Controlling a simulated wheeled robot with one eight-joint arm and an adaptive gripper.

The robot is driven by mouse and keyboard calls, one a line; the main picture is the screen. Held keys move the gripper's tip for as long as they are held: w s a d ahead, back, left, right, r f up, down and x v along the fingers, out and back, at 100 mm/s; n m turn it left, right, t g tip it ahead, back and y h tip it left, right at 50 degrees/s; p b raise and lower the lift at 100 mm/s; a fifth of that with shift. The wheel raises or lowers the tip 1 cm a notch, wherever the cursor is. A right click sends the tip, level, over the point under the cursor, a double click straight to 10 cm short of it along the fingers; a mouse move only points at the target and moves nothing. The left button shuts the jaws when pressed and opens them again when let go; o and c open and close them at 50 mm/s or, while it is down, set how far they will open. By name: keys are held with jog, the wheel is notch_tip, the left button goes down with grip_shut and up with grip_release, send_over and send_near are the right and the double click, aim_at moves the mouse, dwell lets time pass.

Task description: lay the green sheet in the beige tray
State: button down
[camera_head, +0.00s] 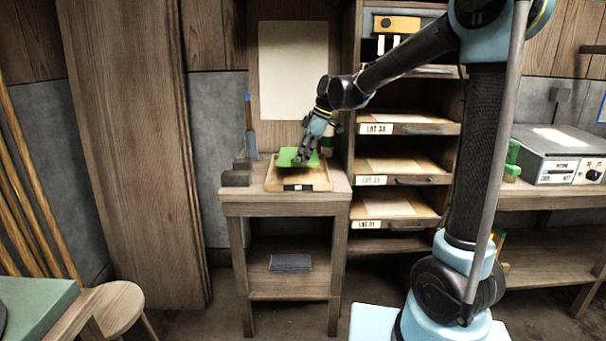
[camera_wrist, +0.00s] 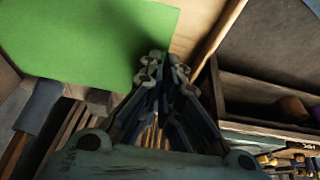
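The green sheet (camera_head: 288,157) is over the back part of the beige tray (camera_head: 312,180) on the small wooden table. It fills the upper left of the wrist view (camera_wrist: 70,40). My gripper (camera_head: 303,158) points down at the sheet. In the wrist view my fingertips (camera_wrist: 165,68) are close together, with the sheet's near right corner between them. The tray's bare floor (camera_wrist: 193,25) shows to the right of the sheet. Whether the sheet's far side touches the tray is hard to tell. Its far edge is cut off in the wrist view.
The wooden table (camera_head: 285,208) has dark blocks (camera_head: 238,175) and a blue-handled tool (camera_head: 250,125) left of the tray. A rack with labelled drawers (camera_head: 400,180) stands close on the right. A pale panel (camera_head: 293,70) is on the wall behind. A round stool (camera_head: 118,300) stands front left.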

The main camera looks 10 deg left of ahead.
aim_at(303, 181)
jog(key=shift+f, duration=2.9)
jog(key=c, duration=1.8)
grip_release()
